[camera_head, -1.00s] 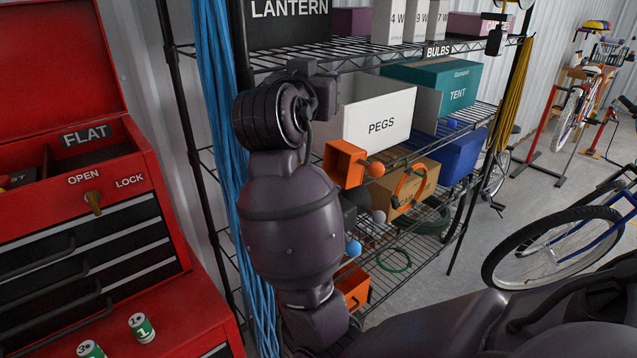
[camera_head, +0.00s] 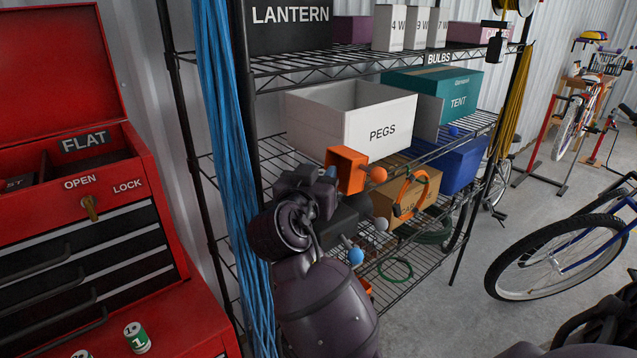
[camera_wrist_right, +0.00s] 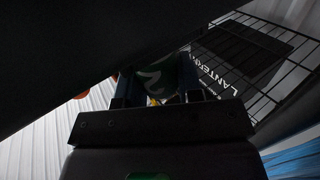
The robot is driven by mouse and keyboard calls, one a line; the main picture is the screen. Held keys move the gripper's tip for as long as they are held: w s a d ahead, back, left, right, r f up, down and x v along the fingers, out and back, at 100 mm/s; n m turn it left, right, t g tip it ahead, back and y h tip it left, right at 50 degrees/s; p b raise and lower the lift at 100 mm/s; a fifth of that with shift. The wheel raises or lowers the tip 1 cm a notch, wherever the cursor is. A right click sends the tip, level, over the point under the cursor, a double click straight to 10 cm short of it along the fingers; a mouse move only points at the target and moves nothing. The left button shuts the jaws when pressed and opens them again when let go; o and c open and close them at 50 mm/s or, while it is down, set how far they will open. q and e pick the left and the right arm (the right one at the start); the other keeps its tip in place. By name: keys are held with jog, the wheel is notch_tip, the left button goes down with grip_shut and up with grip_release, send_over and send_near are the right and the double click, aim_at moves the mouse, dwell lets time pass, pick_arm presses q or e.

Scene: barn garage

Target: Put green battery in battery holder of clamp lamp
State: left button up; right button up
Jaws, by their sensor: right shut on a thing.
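The green battery (camera_wrist_right: 162,75), marked with a white 2, is between the fingers of my right gripper (camera_wrist_right: 155,88) in the right wrist view. The gripper is shut on it. In the head view my right wrist is low in front of the shelf rack, and the battery is hidden there. No battery holder can be made out. My left gripper is not in view.
A numbered green-and-white battery (camera_head: 137,338) stands on the red tool chest (camera_head: 190,315), with another cut off beside it. Blue cords (camera_head: 230,170) hang at left.

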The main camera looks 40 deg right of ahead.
jog(key=shift+f, duration=0.55)
jog(key=shift+f, duration=0.2)
jog(key=o, duration=1)
jog(key=shift+c, duration=0.2)
